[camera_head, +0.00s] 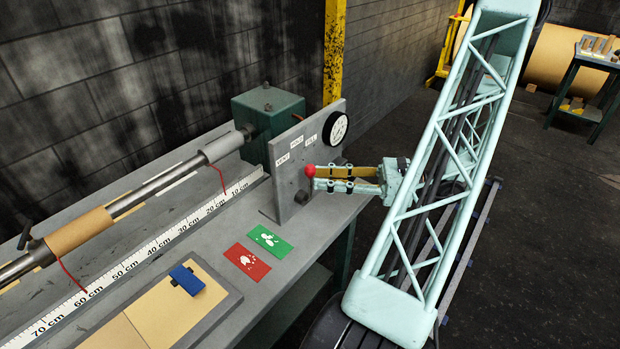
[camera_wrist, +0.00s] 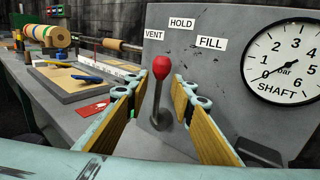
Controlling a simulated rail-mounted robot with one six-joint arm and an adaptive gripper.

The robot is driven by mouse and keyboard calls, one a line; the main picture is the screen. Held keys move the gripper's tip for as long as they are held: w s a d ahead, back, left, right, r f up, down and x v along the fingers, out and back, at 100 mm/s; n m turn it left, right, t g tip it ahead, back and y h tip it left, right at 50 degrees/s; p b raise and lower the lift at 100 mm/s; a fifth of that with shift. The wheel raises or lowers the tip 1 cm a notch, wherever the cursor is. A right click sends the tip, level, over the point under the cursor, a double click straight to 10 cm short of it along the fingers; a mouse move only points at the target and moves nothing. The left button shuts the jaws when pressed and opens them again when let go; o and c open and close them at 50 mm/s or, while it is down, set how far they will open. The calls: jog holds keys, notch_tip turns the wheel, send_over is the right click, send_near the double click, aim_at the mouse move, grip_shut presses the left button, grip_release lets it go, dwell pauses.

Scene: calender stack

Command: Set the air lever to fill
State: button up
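The air lever has a red ball knob (camera_head: 310,170) on a short grey stem and stands out from a grey upright panel (camera_head: 290,190). In the wrist view the lever (camera_wrist: 161,68) points up, its knob below the VENT label (camera_wrist: 154,35). HOLD (camera_wrist: 181,23) and FILL (camera_wrist: 211,43) are further right. Its exact setting is hard to tell. My gripper (camera_head: 319,179) is at the panel. In the wrist view my gripper (camera_wrist: 158,88) is open, one yellow-padded finger on each side of the lever, with visible gaps.
A round bar gauge (camera_wrist: 283,65) marked SHAFT is on the panel's right, its needle near 0. A long shaft (camera_head: 150,190) runs along the wall side.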

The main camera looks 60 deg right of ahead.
aim_at(310, 177)
jog(key=shift+x, duration=2.1)
grip_shut()
